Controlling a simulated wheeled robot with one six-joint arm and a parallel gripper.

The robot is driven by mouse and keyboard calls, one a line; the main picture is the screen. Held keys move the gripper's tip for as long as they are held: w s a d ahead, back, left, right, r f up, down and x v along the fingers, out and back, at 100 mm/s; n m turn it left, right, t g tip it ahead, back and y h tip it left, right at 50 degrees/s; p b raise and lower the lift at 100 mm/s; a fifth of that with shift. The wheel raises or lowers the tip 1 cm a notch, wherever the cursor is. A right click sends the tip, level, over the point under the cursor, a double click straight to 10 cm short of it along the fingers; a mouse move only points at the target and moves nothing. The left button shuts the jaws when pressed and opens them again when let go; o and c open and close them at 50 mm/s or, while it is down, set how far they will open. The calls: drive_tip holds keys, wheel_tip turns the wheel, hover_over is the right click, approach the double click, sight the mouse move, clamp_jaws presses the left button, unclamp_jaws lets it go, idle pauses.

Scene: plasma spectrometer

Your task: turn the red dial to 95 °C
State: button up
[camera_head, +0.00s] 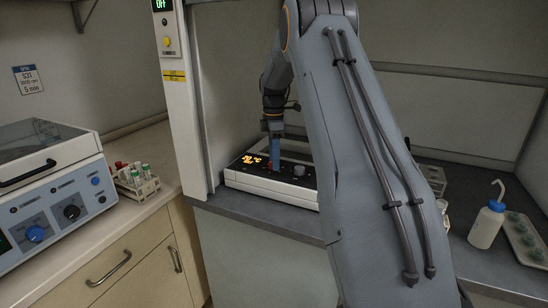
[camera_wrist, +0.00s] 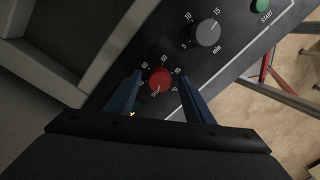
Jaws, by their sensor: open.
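The red dial (camera_wrist: 160,80) sits on the black front panel, ringed by white numbers, in the wrist view. A white pointer mark shows on its lower side, but I cannot read its exact setting. My gripper (camera_wrist: 160,88) has its two blue fingers apart, one on each side of the dial. I cannot tell whether they touch it. In the head view my gripper (camera_head: 274,150) points down over the white device (camera_head: 245,183) with an orange lit display (camera_head: 252,159). The dial is mostly hidden there behind the fingers.
A grey dial (camera_wrist: 206,33) marked in minutes and a green START button (camera_wrist: 264,5) sit beside the red dial. A white post (camera_head: 183,110) stands left of the device. A wash bottle (camera_head: 487,224) and a tray (camera_head: 527,240) stand at the right.

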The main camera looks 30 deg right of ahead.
drive_tip(key=shift+f, duration=0.2)
drive_tip(key=c, duration=1.1)
drive_tip(key=shift+o, duration=0.2)
